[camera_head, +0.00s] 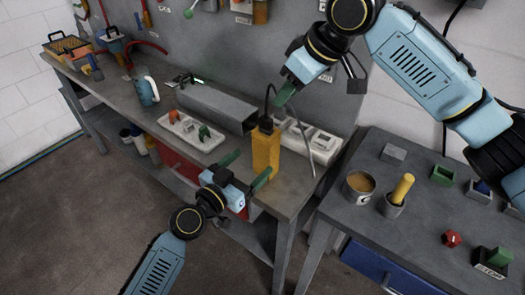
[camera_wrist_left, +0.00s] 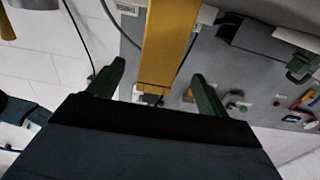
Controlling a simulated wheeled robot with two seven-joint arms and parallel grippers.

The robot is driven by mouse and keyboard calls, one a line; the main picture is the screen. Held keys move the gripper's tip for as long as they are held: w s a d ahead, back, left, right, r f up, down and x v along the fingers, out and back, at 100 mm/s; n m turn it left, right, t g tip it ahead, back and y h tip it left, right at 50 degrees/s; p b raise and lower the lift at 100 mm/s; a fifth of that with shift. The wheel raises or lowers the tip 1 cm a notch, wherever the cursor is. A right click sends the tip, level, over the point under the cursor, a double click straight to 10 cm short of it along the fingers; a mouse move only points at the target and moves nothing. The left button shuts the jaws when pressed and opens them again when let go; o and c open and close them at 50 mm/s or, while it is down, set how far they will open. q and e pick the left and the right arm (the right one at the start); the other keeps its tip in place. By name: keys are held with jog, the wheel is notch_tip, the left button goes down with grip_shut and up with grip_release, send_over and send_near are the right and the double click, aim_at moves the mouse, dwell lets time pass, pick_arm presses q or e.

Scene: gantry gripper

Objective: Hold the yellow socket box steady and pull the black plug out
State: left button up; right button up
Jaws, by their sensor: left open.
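The yellow socket box (camera_head: 266,154) stands upright at the front edge of the workbench. The black plug (camera_head: 267,124) sits at its top, with a dark cable rising from it. My left gripper (camera_head: 246,169) is open in front of the box, its green fingers spread toward it. In the left wrist view the yellow box (camera_wrist_left: 170,45) shows between and beyond the fingers of the left gripper (camera_wrist_left: 158,82); I cannot tell whether they touch it. My right gripper (camera_head: 286,92) is above the plug, apart from it; its finger gap is not clear.
A white tray (camera_head: 178,140) with small parts, a grey channel (camera_head: 215,108) and a white power strip (camera_head: 322,148) lie near the box on the workbench.

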aim_at(260, 154)
pick_arm(q)
jog(key=x, duration=0.7)
jog(key=shift+w+d, duration=0.15)
jog(key=shift+w, duration=0.05)
